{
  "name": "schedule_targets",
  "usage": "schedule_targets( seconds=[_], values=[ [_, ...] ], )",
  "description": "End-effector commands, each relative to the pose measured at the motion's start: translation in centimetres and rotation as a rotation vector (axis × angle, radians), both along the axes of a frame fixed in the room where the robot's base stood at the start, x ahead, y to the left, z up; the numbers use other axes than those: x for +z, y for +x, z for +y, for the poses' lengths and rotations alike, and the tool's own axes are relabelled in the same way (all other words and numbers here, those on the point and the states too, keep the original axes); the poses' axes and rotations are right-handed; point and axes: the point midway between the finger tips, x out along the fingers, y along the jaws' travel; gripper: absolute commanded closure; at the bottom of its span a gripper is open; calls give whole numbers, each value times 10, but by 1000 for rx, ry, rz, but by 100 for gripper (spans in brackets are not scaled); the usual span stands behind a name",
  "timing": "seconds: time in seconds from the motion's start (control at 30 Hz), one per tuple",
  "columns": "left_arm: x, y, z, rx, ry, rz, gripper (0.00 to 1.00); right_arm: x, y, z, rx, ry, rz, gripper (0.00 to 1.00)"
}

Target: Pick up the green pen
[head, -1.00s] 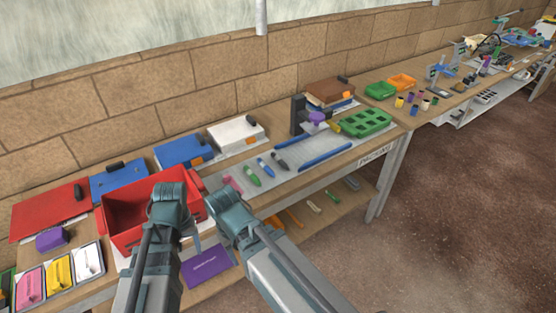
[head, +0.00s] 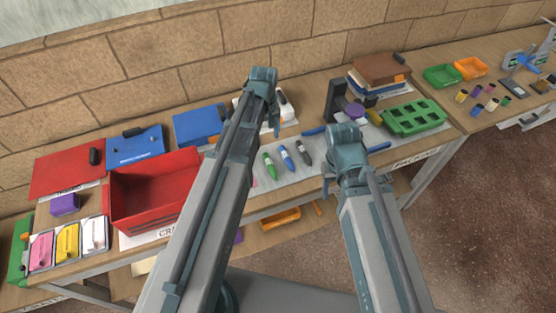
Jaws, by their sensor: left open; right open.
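The green pen (head: 269,166) lies on the pale mat (head: 263,195) on the workbench, at the left of a short row with a blue pen (head: 287,158) and a dark grey pen (head: 305,153). My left gripper (head: 273,122) is open above the bench, behind the green pen in the picture; my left forearm hides much of it. My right gripper (head: 352,168) is open to the right of the pens, over the mat's right part. Neither gripper touches the green pen. A bit of pink shows beside my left arm, mostly hidden.
A red bin (head: 152,200) stands left of my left arm. A green tray with holes (head: 413,117) and stacked boxes (head: 380,72) stand at the right. Blue rods (head: 313,131) lie behind the pens. A blue box (head: 198,125) is at the back.

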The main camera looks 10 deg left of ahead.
Motion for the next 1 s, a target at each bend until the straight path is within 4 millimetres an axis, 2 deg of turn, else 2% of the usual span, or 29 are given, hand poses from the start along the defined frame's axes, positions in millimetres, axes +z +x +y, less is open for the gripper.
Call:
schedule_targets(
  seconds=[0.17, 0.7, 1.0],
  values=[
    [-13, 0, 0, -2, 0, 0, 34, -13, 0, 0, 0, 0, 0, 40],
    [-84, -1, -1, -3, 0, 0, 34, -84, 0, 0, 0, 0, 0, 40],
    [-87, -1, -2, -3, 0, 0, 34, -87, 0, 0, 0, 0, 0, 40]
  ],
)
